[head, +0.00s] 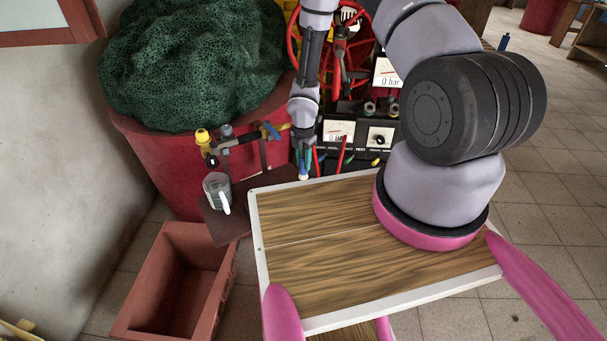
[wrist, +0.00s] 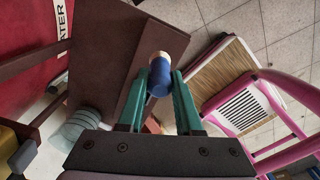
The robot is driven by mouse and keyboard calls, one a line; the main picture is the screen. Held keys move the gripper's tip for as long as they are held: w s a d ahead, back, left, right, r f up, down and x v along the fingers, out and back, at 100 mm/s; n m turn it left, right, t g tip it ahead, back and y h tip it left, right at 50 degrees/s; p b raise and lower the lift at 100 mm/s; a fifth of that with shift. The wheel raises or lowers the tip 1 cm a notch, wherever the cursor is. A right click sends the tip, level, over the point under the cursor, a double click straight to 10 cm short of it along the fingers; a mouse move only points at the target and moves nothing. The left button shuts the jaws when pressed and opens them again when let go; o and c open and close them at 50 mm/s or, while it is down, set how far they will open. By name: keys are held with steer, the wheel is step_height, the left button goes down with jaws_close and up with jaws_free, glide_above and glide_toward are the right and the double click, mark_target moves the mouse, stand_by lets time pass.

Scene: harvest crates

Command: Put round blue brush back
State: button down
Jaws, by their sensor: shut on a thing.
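My gripper (head: 303,165) hangs over the dark brown shelf (head: 229,226), close to the back left edge of the wooden tabletop. In the wrist view its green fingers (wrist: 158,95) are shut on the round blue brush (wrist: 160,76), a short blue cylinder with a pale end pointing away from the palm. In the head view only a small bit of blue and white shows at the fingertips (head: 303,175). The brown shelf also shows behind the brush in the wrist view (wrist: 115,55).
A rack with yellow and blue-handled pieces (head: 240,145) and a grey mug (head: 213,190) stand left of my gripper. A gauge panel (head: 350,133) is behind it. An empty red crate (head: 180,285) is on the floor.

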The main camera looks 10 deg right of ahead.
mark_target(304, 171)
steer(key=shift+f, duration=2.3)
steer(key=shift+f, duration=0.15)
steer(key=c, duration=0.6)
jaws_free()
step_height(304, 171, up, 12)
steer(key=shift+r, duration=0.25)
